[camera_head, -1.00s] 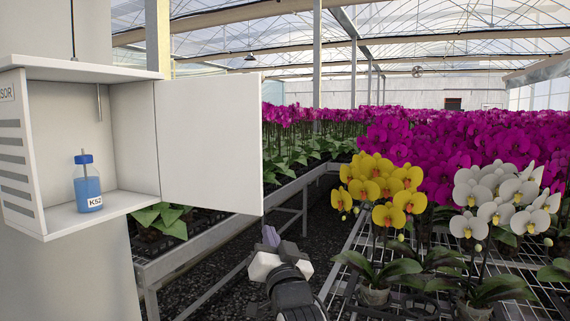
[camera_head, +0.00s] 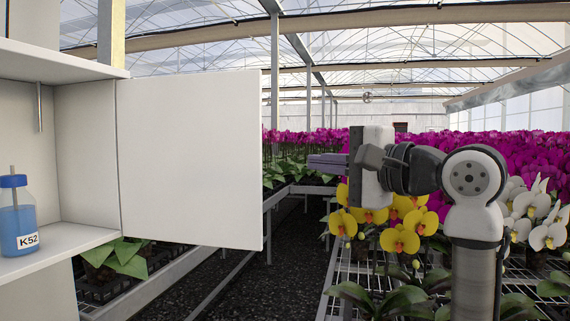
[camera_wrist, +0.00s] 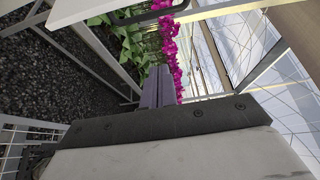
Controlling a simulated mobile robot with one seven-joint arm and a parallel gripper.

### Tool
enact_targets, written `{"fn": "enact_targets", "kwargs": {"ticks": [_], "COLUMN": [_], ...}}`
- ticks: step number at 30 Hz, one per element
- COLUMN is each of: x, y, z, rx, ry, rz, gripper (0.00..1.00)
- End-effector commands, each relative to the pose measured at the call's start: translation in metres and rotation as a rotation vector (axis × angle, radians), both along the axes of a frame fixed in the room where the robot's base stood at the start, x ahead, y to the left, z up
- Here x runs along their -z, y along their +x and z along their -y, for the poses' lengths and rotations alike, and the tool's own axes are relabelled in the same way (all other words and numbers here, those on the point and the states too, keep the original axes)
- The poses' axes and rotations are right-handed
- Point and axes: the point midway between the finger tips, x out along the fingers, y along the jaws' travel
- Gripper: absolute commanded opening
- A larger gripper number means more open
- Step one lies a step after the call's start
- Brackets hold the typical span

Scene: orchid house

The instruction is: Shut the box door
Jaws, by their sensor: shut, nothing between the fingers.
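The white box door (camera_head: 190,160) stands wide open, hinged at the box's right side, with its plain inner face toward me in the head view. The open white box (camera_head: 85,135) is cut off by the left edge. My gripper (camera_head: 312,161) is raised right of the door's free edge and points left, with a visible gap in the picture. Its grey-purple fingers are together and empty; they also show in the wrist view (camera_wrist: 158,85). At the top of the wrist view is a pale panel with a dark bar handle (camera_wrist: 145,13), apparently the door.
A blue-capped bottle of blue liquid (camera_head: 17,220) labelled K52 stands inside the box. Yellow orchids (camera_head: 400,235) and white orchids (camera_head: 540,215) stand on a mesh bench at right, close to my arm. A dark gravel aisle (camera_head: 265,265) runs between benches.

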Motion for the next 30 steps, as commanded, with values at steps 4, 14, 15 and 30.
{"fn": "enact_targets", "kwargs": {"ticks": [4,14,15,30], "x": [0.000,-0.001,0.000,0.001], "y": [0.017,0.067,0.064,0.032], "z": [-0.017,-0.066,-0.069,-0.084], "rx": [-0.003,-0.001,0.001,0.000], "ry": [-0.001,-0.001,-0.003,0.001], "rz": [0.000,0.000,0.004,0.001], "gripper": [0.00,0.00,0.00,0.00]}}
